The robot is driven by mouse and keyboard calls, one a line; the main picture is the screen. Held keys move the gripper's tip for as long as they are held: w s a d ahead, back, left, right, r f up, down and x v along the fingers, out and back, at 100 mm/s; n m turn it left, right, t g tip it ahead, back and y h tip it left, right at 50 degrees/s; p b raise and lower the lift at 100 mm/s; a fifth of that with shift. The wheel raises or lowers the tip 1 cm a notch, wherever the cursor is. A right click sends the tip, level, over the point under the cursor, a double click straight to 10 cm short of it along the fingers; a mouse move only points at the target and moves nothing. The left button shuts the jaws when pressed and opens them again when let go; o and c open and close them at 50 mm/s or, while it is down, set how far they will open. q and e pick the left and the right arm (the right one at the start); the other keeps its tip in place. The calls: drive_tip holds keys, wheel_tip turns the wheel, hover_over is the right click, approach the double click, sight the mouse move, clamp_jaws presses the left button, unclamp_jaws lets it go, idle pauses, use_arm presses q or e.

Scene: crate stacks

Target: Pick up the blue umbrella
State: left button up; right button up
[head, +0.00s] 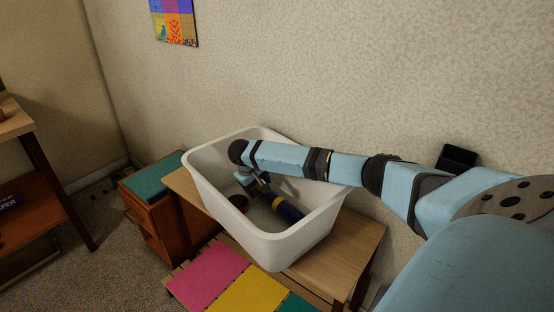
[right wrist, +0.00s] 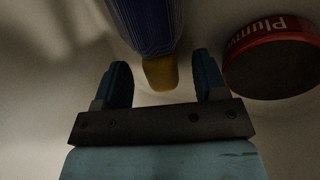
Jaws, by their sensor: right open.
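The blue umbrella (head: 289,209) is a dark navy roll with a yellow part, lying in the white bin (head: 205,190). In the right wrist view its dark blue body (right wrist: 148,22) comes in from the top and ends in a yellow tip (right wrist: 160,74). My right gripper (head: 262,187) is inside the bin, beside the umbrella. Its two fingers (right wrist: 163,66) are apart, with the yellow tip between them in the picture; I cannot tell if they touch it. My left gripper is not in view.
A round tin with a red rim (head: 239,202) lies in the bin near my right gripper; its label shows in the right wrist view (right wrist: 270,42). The bin stands on a wooden table (head: 350,245) against the wall. Coloured panels (head: 210,272) lie in front, a wooden cabinet (head: 152,215) to the left.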

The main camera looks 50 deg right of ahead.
drive_tip(key=shift+d+f, duration=0.2)
drive_tip(key=shift+f, duration=0.4)
drive_tip(key=shift+r, duration=0.1)
drive_tip(key=c, duration=0.8)
